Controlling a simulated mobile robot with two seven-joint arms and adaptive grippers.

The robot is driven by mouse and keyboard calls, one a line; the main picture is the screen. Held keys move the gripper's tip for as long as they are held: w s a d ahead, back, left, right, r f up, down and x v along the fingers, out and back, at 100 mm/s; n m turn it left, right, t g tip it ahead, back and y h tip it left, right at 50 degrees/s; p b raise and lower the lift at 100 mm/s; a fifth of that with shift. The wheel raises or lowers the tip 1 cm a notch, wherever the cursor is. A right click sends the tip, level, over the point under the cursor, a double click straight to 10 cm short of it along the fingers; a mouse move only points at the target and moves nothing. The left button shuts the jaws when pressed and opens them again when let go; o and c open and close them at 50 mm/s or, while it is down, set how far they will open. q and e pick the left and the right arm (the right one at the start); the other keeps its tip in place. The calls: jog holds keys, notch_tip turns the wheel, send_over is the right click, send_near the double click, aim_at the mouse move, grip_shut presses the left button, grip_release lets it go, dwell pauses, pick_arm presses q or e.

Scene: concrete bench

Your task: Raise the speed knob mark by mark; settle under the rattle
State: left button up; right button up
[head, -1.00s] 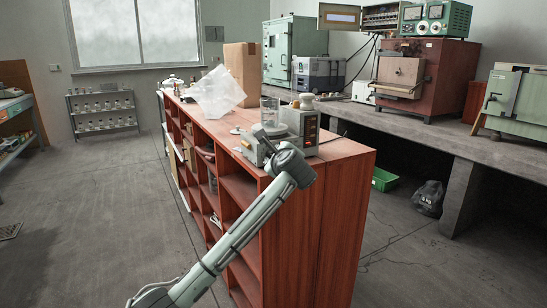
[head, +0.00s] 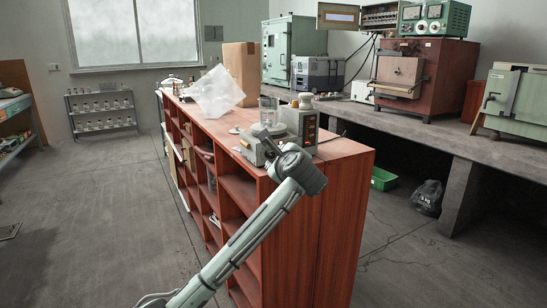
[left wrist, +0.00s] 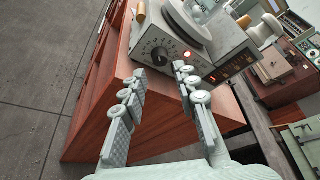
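My right gripper is in neither view.
A glass beaker (head: 268,112) stands on the stirrer side of the wooden shelf unit (head: 335,165). The floor left of the unit is clear.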

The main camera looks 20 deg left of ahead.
pick_arm(q)
jog(key=v, duration=0.6)
jog(key=shift+s+d, duration=0.2)
jog(key=shift+s, duration=0.1)
jog(key=shift+o, duration=0.6)
dwell(0.8)
